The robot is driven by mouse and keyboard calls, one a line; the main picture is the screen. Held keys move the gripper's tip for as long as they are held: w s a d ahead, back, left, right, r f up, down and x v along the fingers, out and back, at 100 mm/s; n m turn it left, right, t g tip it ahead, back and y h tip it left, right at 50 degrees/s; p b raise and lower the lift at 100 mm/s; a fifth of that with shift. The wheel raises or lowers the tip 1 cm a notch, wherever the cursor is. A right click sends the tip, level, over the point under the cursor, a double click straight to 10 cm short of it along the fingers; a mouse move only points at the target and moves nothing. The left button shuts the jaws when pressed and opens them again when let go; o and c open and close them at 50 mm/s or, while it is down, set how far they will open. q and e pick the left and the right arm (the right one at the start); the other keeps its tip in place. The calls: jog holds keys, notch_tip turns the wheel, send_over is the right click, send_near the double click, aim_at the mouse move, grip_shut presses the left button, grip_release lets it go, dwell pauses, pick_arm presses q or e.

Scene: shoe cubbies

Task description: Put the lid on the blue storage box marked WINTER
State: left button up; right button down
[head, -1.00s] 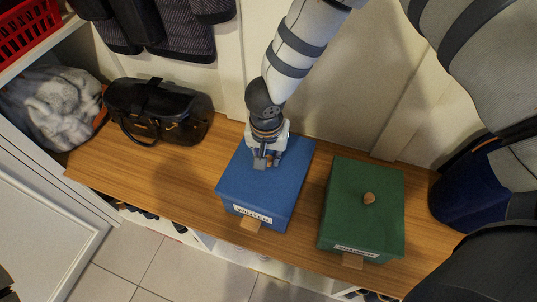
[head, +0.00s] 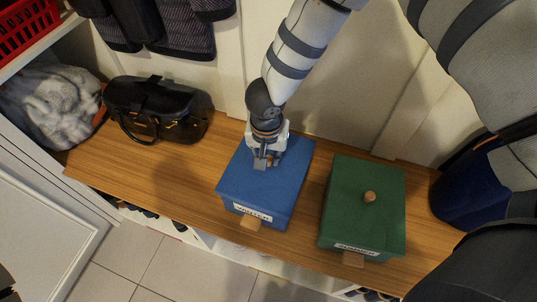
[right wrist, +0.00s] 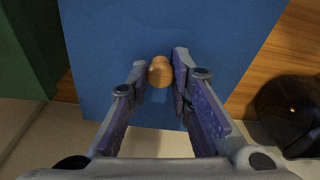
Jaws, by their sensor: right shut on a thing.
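The blue storage box (head: 251,215) stands on the wooden bench, with a white WINTER label on its front. The blue lid (head: 288,172) lies over the box top, its edges about in line with the walls. I cannot tell whether a thin gap is left beneath it. My right gripper (head: 265,161) is above the lid, pointing down. In the right wrist view its fingers are shut on the round wooden knob (right wrist: 160,71) of the blue lid (right wrist: 120,30). My left gripper is not in view.
A green lidded box (head: 350,205) with a wooden knob stands close on the right. A black handbag (head: 155,112) sits to the left on the bench (head: 160,185), with bare wood between it and the blue box. A dark blue thing (head: 470,190) stands at the right end.

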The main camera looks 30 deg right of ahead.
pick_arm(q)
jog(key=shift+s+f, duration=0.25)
pick_arm(e)
jog(key=shift+f, duration=0.75)
dwell(0.5)
jog(key=c, duration=1.4)
grip_release()
jog(key=shift+o, duration=0.6)
jog(key=o, duration=0.4)
jog(key=shift+r+p, duration=1.05)
jog(key=shift+r, duration=2.55)
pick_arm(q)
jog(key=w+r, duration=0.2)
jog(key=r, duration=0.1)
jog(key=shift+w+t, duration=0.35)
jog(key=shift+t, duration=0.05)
